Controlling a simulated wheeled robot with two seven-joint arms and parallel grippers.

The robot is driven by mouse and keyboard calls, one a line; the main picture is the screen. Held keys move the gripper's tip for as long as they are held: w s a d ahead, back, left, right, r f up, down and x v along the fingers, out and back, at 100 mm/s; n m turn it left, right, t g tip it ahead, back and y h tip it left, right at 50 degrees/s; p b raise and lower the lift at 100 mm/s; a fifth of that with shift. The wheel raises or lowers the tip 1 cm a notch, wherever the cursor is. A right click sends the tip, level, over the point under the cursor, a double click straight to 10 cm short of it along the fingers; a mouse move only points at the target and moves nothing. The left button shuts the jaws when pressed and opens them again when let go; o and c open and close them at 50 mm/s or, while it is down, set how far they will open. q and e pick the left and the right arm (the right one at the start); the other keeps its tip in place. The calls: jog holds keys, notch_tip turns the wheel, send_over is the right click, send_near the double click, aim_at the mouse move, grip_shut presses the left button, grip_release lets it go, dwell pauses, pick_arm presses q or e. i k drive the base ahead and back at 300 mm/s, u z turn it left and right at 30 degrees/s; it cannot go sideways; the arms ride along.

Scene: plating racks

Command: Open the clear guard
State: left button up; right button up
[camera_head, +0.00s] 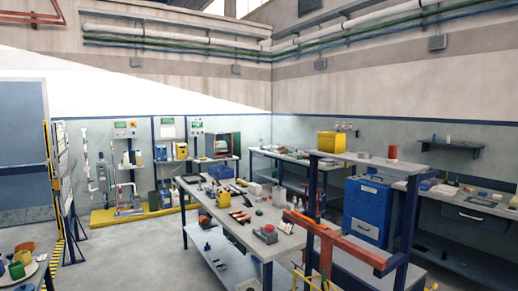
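I cannot make out a clear guard with certainty from this distance. A dark-framed box (222,145) with green and red inside stands against the back wall; whether it has a clear front, and whether that is open or shut, is too small to tell. Neither of my grippers is in view.
A long grey workbench (236,218) with tools stands mid-room. An orange frame (335,240) and shelving stand in the right foreground, near a blue cabinet (368,208). A yellow-edged platform (130,214) lies at the back left. Grey floor (135,262) is open at left centre.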

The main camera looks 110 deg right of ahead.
aim_at(219, 144)
jog(key=z, duration=2.7)
jog(key=i, duration=9)
